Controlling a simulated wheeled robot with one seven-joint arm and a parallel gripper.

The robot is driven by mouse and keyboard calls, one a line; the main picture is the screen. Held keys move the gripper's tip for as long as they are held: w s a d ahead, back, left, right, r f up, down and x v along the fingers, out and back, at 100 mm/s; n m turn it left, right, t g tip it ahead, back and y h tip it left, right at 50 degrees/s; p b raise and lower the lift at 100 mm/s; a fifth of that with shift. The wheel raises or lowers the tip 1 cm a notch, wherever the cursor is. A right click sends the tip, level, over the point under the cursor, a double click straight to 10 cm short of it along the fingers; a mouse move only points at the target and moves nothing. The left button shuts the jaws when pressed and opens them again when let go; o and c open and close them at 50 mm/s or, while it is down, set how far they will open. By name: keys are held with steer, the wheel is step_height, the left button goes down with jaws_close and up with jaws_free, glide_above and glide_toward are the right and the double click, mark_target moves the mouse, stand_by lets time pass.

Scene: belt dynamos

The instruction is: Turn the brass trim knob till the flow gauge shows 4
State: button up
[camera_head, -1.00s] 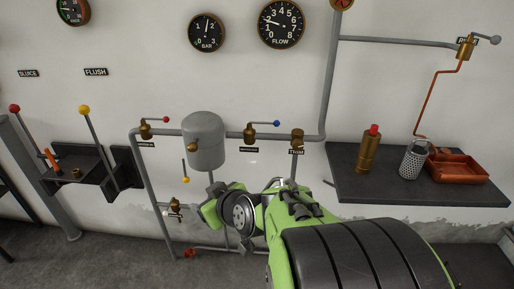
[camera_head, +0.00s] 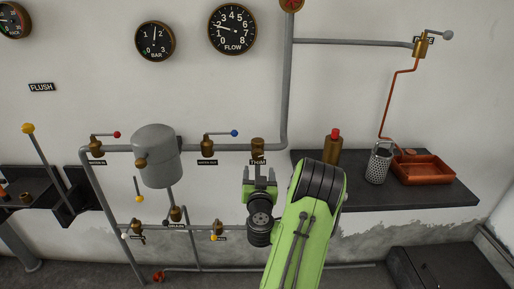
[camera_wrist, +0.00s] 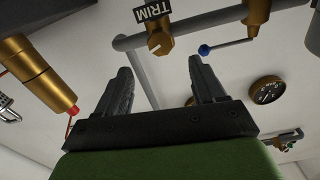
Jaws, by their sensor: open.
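The brass trim knob (camera_head: 258,145) sits on the grey pipe above a TRIM label, right of the blue-handled valve. The knob also shows in the wrist view (camera_wrist: 159,42), beyond and roughly between my fingertips. The flow gauge (camera_head: 232,29) hangs on the wall above; its needle points left, at about 2. My gripper (camera_head: 259,172) is open and empty, just below the knob in the head view, fingers pointing up at it. In the wrist view my gripper (camera_wrist: 160,66) shows both dark fingers apart, with nothing between them and the knob not touched.
The blue-handled valve (camera_head: 208,146) and grey tank (camera_head: 156,155) are left of the knob. Right of my arm, a dark shelf (camera_head: 430,195) holds a red-topped brass bottle (camera_head: 333,149), a perforated cup (camera_head: 378,163) and an orange tray (camera_head: 424,169). Lower pipes run behind my gripper.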

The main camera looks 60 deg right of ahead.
mark_target(258, 156)
steer(key=p+x, duration=0.1)
steer(key=p, duration=0.1)
steer(key=p+x, duration=0.3)
steer(key=p, duration=0.1)
steer(key=shift+w+d+r+p, duration=0.2)
steer(key=shift+d+r+p, duration=0.15)
steer(key=p+x, duration=0.4)
steer(key=shift+w+f+p, duration=0.1)
steer(key=shift+p, duration=0.25)
steer(key=shift+w+d+f, duration=0.2)
steer(key=shift+w+d, duration=0.05)
steer(key=shift+d, duration=0.4)
steer(key=c, duration=1)
steer(key=shift+c, duration=0.2)
